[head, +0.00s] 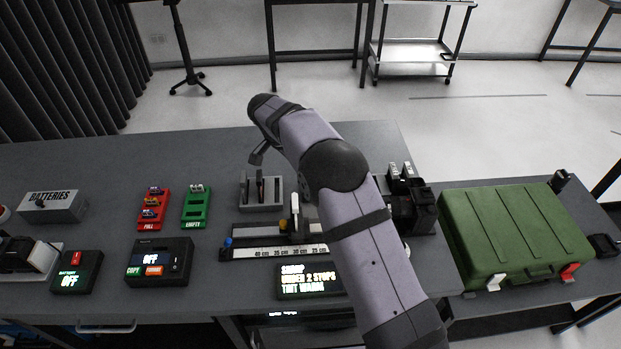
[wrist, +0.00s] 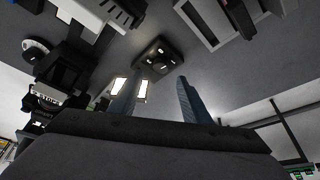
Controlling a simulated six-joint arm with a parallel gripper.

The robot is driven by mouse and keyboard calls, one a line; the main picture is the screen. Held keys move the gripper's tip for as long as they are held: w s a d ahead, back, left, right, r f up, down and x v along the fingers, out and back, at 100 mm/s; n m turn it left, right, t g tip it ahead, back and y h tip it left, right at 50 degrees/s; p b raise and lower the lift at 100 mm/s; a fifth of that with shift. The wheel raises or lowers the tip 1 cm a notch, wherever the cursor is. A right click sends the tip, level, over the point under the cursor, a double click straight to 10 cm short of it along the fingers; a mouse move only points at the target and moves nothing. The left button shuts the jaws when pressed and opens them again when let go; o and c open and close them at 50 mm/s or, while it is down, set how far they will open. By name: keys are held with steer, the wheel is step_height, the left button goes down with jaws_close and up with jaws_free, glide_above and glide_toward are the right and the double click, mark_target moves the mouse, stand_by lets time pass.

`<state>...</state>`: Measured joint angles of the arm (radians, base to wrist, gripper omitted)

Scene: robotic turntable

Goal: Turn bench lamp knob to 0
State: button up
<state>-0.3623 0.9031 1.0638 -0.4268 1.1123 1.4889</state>
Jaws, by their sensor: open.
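In the wrist view, a small dark square box (wrist: 151,50) with a round dark knob (wrist: 160,63) lies on the grey bench beyond the fingertips. It may be the bench lamp knob; small light marks surround it, but I cannot read its setting. My gripper (wrist: 158,88) has its two blue fingers apart, with nothing seen between them. The knob appears between the finger directions and apart from them. In the head view my arm crosses the bench, and I cannot make out the fingertips or that knob there.
Two lit white panels (wrist: 118,87) show near the left finger. In the head view, a grey slotted holder (head: 261,207), a ruler fixture (head: 275,253) and a lit display (head: 310,283) lie near my arm. A green case (head: 515,232) is right. The back left bench is clear.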

steer(key=shift+p+x, duration=1.55)
steer(key=shift+x, duration=2.2)
steer(key=shift+a, duration=0.1)
steer(key=c, duration=1)
steer(key=shift+c, duration=0.2)
